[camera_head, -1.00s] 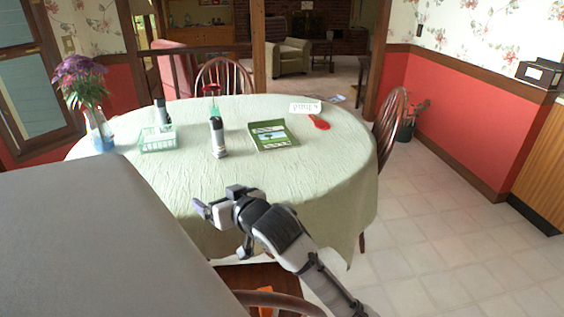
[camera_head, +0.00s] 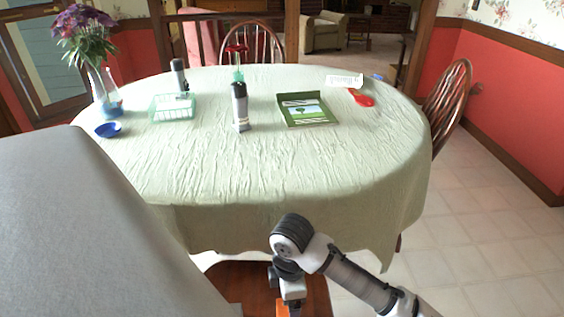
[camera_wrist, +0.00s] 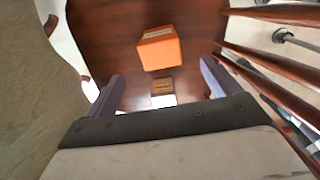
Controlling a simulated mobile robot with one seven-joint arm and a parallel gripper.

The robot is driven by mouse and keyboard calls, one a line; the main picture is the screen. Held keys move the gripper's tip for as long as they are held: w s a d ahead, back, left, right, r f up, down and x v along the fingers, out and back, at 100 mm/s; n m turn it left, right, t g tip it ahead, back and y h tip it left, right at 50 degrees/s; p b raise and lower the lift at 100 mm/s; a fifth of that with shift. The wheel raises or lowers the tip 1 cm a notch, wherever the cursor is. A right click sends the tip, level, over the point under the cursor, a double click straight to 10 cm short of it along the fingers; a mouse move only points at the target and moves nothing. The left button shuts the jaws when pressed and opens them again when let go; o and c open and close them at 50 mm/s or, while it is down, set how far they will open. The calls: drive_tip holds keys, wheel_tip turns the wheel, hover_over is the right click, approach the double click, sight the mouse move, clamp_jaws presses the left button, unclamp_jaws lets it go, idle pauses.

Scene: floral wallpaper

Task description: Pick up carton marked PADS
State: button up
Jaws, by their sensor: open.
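An orange box (camera_wrist: 160,48) lies on a dark wooden chair seat (camera_wrist: 110,35) in the wrist view. The markings are too small to read, so I cannot tell which is marked PADS. In the head view my gripper (camera_head: 292,287) points down over the seat, beside the orange box (camera_head: 282,308), which is partly cut off.
Wooden chair slats (camera_wrist: 270,62) stand close on the right in the wrist view. The cloth-covered table (camera_head: 330,175) rises behind the seat; it holds a vase (camera_head: 102,85), a green basket (camera_head: 175,108), a dark bottle (camera_head: 240,105) and a green box (camera_head: 307,108). Tiled floor is clear at right.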

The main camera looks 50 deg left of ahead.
wheel_tip(320, 180, down, 7)
drive_tip(key=shift+f+b, duration=0.15)
drive_tip(key=shift+b, duration=0.25)
drive_tip(key=shift+s+a+f, duration=0.1)
drive_tip(key=shift+f, duration=1.3)
drive_tip(key=shift+s+f, duration=0.1)
drive_tip(key=shift+f, duration=1.3)
drive_tip(key=c, duration=1.1)
